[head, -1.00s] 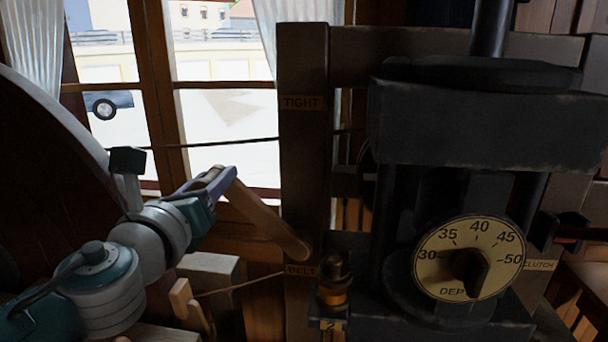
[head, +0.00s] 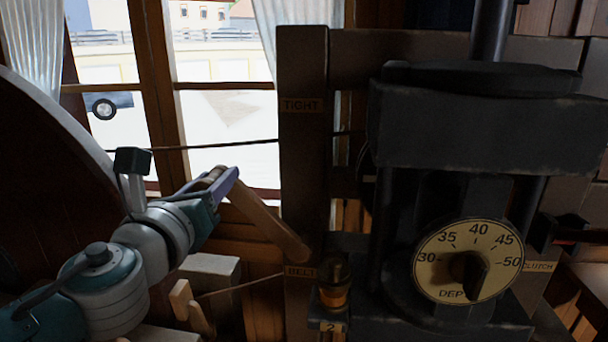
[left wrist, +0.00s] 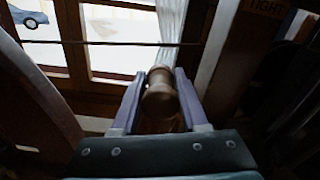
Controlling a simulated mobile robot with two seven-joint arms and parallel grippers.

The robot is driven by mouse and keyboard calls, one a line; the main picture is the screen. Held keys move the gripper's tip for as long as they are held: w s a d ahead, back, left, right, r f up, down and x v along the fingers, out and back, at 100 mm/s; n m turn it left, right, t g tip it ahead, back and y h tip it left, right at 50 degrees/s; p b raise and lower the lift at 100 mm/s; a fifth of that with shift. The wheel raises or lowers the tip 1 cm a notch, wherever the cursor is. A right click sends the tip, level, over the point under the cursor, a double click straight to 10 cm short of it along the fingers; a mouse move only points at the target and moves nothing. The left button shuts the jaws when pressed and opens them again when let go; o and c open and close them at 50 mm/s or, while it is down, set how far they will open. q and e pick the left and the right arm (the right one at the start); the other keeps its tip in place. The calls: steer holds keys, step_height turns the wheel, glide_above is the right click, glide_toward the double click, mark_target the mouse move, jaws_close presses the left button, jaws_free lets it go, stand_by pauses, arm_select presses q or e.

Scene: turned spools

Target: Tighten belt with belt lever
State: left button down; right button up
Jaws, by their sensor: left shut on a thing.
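The belt lever (head: 268,221) is a wooden bar pivoted low on a dark post (head: 303,150), beside the "BELT" label. It slants up and left from the pivot. The "TIGHT" label (head: 302,105) is higher on the same post. My left gripper (head: 218,180) is shut on the lever's upper end. In the left wrist view the lever's rounded wooden knob (left wrist: 160,92) sits between the two purple fingers (left wrist: 158,98). The belt (head: 220,145) runs as a thin dark line across the window to the post. My right gripper is not in view.
A dark machine with a round depth dial (head: 468,260) stands right of the post. A brass-coloured fitting (head: 334,288) is at the post's foot. A large dark wheel (head: 50,170) is at the left, close to my left arm. A window (head: 225,90) is behind.

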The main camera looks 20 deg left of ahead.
arm_select(q)
steer(key=shift+w+d+r+p, duration=0.1)
steer(key=shift+d+r+p, duration=0.2)
steer(key=shift+r, duration=0.15)
steer(key=shift+w+d+r+m+p, duration=0.3)
steer(key=shift+d+r+m+p, duration=0.45)
steer(key=shift+d, duration=0.65)
steer(key=shift+w+d+r+m+p, duration=0.4)
steer(key=shift+d+m+p, duration=0.55)
steer(key=shift+d, duration=0.5)
steer(key=shift+w+d+r+m+p, duration=0.25)
steer(key=shift+d+r+m+p, duration=0.4)
steer(key=shift+d+m, duration=0.55)
steer(key=shift+d, duration=0.25)
steer(key=shift+c, duration=2.2)
jaws_free()
steer(key=shift+s, duration=0.1)
steer(key=b+v, duration=0.1)
steer(key=v, duration=0.8)
steer(key=shift+s, duration=0.35)
